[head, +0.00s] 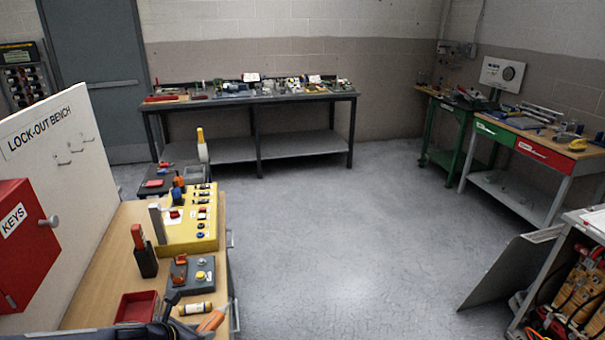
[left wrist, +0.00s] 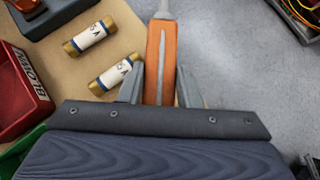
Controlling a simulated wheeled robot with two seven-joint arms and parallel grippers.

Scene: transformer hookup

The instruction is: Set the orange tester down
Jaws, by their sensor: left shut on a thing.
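The orange tester (left wrist: 160,60) is an orange, slim body with a grey stripe and a pale metal tip. My left gripper (left wrist: 160,84) is shut on it, with one grey finger on each side, and the tip points away from the gripper. In the left wrist view it lies across the bench's edge, with its tip over the grey floor. The head view shows part of the tester (head: 213,320) at the bench's near right edge, beside my left gripper (head: 190,322). I cannot tell its height above the bench. My right gripper is not in view.
Two labelled fuses (left wrist: 88,37) lie on the wooden bench (head: 112,262) left of the tester. A red bin (left wrist: 20,92) marked BLOWN is further left. A grey switch box (head: 193,272) and a yellow panel (head: 190,222) stand behind. Open floor (head: 330,260) lies right.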

